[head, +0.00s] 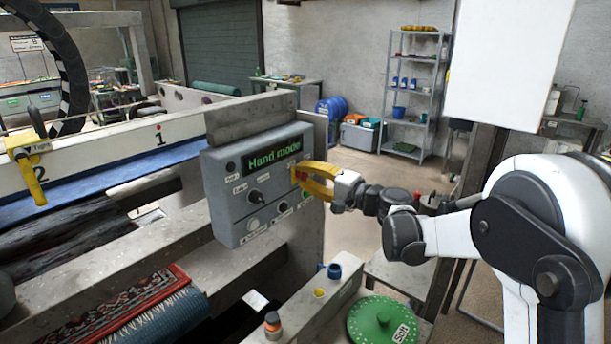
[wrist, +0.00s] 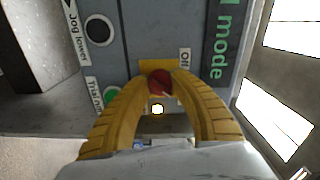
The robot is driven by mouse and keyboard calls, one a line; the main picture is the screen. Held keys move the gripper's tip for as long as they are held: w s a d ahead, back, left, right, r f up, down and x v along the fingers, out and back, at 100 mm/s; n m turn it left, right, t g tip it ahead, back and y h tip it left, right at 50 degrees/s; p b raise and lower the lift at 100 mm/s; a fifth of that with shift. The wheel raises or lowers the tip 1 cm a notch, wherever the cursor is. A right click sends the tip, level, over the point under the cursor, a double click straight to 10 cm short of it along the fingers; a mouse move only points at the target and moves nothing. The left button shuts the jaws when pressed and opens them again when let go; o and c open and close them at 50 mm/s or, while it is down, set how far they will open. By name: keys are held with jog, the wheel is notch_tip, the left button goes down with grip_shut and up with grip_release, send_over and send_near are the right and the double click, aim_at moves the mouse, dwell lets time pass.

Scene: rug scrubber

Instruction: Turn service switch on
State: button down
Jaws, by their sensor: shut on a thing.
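A grey control box (head: 243,205) with a green-lit "Hand mode" display (head: 274,160) stands on the machine frame. In the wrist view, a red knob (wrist: 160,81) sits on a yellow plate (wrist: 153,65) on the panel. An "Off" label (wrist: 184,57) is beside it. I take this knob to be the service switch. My gripper (head: 299,174) is at the box's right side. In the wrist view its yellow curved fingers (wrist: 159,88) are shut on the red knob from both sides. The fingers partly hide the knob, and its exact angle is not clear.
Other panel controls are close by: a dark knob (head: 256,197) and, in the wrist view, a black "Jog lower" button (wrist: 100,30). Below the box are a green disc marked "Soft" (head: 372,322) and an orange-and-dark bottle (head: 273,326). A rug (head: 125,296) lies left.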

jog(key=c, duration=1.1)
grip_release()
jog(key=shift+a, duration=0.1)
jog(key=shift+o, duration=0.2)
jog(key=shift+s, duration=0.1)
jog(key=v, duration=1.2)
